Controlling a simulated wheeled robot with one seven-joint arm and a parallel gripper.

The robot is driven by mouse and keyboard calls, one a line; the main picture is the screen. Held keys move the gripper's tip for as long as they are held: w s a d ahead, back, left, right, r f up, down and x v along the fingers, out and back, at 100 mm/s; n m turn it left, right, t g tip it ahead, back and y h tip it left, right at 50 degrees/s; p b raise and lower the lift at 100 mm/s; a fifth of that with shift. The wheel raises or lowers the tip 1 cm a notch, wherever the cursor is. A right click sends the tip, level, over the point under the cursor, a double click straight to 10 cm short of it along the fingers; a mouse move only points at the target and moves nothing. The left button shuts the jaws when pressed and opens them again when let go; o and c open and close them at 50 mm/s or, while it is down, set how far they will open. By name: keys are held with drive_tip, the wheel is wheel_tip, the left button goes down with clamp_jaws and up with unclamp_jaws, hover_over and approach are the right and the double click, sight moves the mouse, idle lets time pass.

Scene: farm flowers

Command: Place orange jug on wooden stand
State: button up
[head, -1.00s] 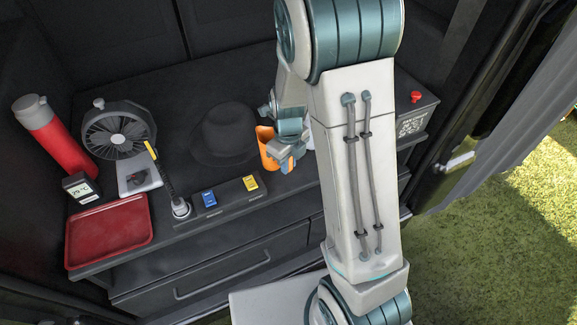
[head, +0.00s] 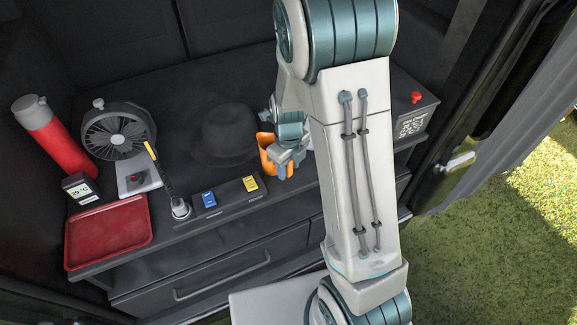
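The orange jug (head: 268,149) stands on the black counter, right of the dark hat, partly hidden behind my gripper (head: 287,160). My gripper is at the jug's right side, with its fingers pointing down beside or over it. I cannot tell whether the fingers touch the jug or how far apart they are. No wooden stand can be made out in view; my arm hides part of the counter.
The counter (head: 190,168) also holds a dark hat (head: 229,133), a fan (head: 118,133), a red flask (head: 56,138), a thermometer (head: 79,187), a red tray (head: 108,235) and a power strip (head: 228,199). A box with a red button (head: 413,108) stands at right.

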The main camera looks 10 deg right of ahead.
wheel_tip(320, 180, up, 11)
drive_tip(key=shift+f+p, duration=0.1)
drive_tip(key=shift+p, duration=0.65)
drive_tip(key=shift+s+r+n, duration=0.2)
drive_tip(key=shift+r+n, duration=0.1)
drive_tip(key=shift+r, duration=0.25)
drive_tip(key=s+r+n+t, duration=0.1)
drive_tip(key=s+r+n, duration=0.3)
drive_tip(key=n, duration=1)
drive_tip(key=s+d+r+n+t, duration=0.1)
drive_tip(key=s+r+n, duration=0.3)
drive_tip(key=s+n, duration=0.7)
drive_tip(key=n, duration=0.3)
drive_tip(key=shift+s+d+r+n, duration=0.15)
drive_tip(key=shift+s+d+n, duration=0.05)
drive_tip(key=shift+s+n, duration=0.1)
drive_tip(key=shift+w, duration=0.1)
drive_tip(key=shift+c, duration=0.4)
